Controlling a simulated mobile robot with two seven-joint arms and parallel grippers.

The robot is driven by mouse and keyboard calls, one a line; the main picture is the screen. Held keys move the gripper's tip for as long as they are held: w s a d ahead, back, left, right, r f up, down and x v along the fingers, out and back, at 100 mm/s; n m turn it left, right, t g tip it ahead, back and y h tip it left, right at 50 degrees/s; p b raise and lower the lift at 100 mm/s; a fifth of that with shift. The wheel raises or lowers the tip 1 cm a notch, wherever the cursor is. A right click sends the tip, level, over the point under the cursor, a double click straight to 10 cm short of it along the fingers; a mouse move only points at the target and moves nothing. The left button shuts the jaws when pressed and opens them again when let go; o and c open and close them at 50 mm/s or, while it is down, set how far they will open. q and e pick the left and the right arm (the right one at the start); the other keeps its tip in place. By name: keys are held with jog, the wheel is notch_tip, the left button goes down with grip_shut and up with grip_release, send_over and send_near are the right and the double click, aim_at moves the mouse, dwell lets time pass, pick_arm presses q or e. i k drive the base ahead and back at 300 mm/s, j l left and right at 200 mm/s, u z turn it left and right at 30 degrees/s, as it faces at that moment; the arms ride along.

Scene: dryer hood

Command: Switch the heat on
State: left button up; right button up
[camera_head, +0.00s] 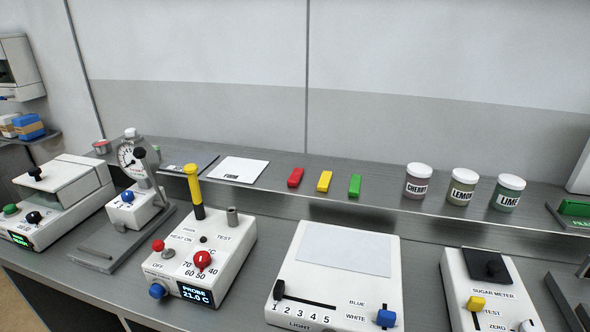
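A white heater unit (222,262) stands on the bench left of centre. A red ball-ended switch (158,245) sits at its left side, beside a grey round part (168,253). "HEAT ON" is printed to the upper right of the switch and "OFF" below it; I cannot tell clearly which label the switch points to. A red dial (202,259) has numbers from 40 to 70 around it. The display (195,294) reads "PROBE 21.0 C". A blue knob (157,290) is at the front left corner. Neither of my grippers is in view.
A yellow-handled probe (193,182) stands upright at the unit's back. A gauge stand (128,160) is close on the left, and a white light box (345,250) is on the right. Jars (463,188) and coloured blocks (325,181) sit on the rear ledge.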

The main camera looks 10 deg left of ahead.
aim_at(157, 245)
jog(key=u, duration=1.35)
jog(key=k+l+u, duration=0.2)
jog(key=u, duration=0.2)
jog(key=k+l+u, duration=0.25)
jog(key=u, duration=0.15)
jog(key=l, duration=0.1)
